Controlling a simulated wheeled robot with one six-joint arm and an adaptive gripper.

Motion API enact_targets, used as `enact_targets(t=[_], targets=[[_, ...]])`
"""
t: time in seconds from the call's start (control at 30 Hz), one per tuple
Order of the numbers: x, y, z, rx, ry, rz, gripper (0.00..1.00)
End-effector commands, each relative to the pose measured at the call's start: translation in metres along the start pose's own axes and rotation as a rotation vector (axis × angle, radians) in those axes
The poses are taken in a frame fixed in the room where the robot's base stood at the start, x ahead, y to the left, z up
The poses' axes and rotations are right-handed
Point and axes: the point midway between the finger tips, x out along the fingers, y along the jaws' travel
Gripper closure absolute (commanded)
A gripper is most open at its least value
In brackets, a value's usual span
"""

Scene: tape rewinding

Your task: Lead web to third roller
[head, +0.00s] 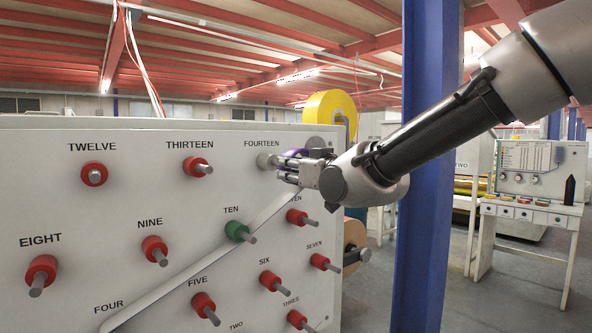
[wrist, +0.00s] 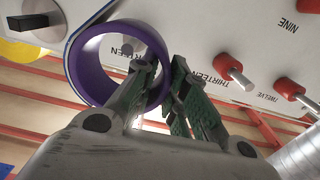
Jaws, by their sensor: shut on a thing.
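My gripper (head: 290,168) is at the panel's upper right, beside the grey roller (head: 268,160) labelled FOURTEEN. It is shut on the wall of a purple ring (head: 293,153). In the wrist view, one green-padded finger (wrist: 165,90) passes inside the ring (wrist: 82,75) and the other is outside. A pale web (head: 215,245) runs from near the gripper down left across the panel, below the green roller (head: 237,230) labelled TEN. The red roller labelled THREE (head: 297,319) is at the lower right. The web's join to the ring is unclear.
Several red rollers with grey pins, such as NINE (head: 154,246) and THIRTEEN (head: 199,168), jut from the white panel (head: 60,200). A yellow roll (head: 332,110) stands behind its upper right. A blue post (head: 428,200) is right of it, beneath my arm.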

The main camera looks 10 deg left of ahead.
Motion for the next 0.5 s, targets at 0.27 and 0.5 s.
enact_targets(t=[0.27,0.5], targets=[[0.038,0.000,0.000,0.001,0.000,0.000,1.00],[0.063,0.000,0.000,0.001,0.001,0.000,1.00]])
